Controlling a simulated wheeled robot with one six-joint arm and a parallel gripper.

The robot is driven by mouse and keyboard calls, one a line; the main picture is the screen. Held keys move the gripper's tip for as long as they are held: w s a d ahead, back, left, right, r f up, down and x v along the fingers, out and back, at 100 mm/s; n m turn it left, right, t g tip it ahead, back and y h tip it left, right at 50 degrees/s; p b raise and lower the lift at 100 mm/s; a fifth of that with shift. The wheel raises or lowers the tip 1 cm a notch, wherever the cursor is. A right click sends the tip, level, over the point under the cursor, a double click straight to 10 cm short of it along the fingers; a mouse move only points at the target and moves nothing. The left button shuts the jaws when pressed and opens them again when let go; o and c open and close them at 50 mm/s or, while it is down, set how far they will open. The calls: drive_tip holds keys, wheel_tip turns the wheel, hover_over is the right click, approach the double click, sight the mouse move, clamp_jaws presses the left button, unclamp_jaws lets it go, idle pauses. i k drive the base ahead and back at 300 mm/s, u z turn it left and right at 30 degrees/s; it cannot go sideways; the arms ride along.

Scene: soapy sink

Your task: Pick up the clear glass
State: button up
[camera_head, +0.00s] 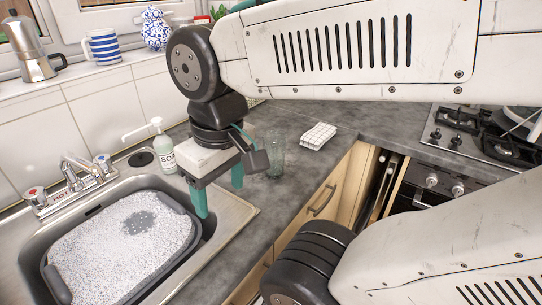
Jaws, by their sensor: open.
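The clear glass (275,158) stands upright on the grey countertop, to the right of the sink. Its left side is close to my gripper in the picture, and part of it may be hidden behind the dark block on my wrist. My gripper (219,192) is open and empty, with its two green fingers pointing down near the sink's right rim. It is to the left of the glass and apart from it.
The sink (236,222) holds a grey basin (58,283) full of suds. A soap bottle (164,150) and taps (75,178) stand behind it. A folded cloth (318,136) lies right of the glass. A stove (470,135) is at the right.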

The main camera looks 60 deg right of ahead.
sight(274, 155)
drive_tip(key=z, duration=0.55)
drive_tip(key=k, duration=1.25)
drive_tip(key=z, duration=1)
drive_tip(key=i, duration=0.85)
drive_tip(key=z, duration=0.1)
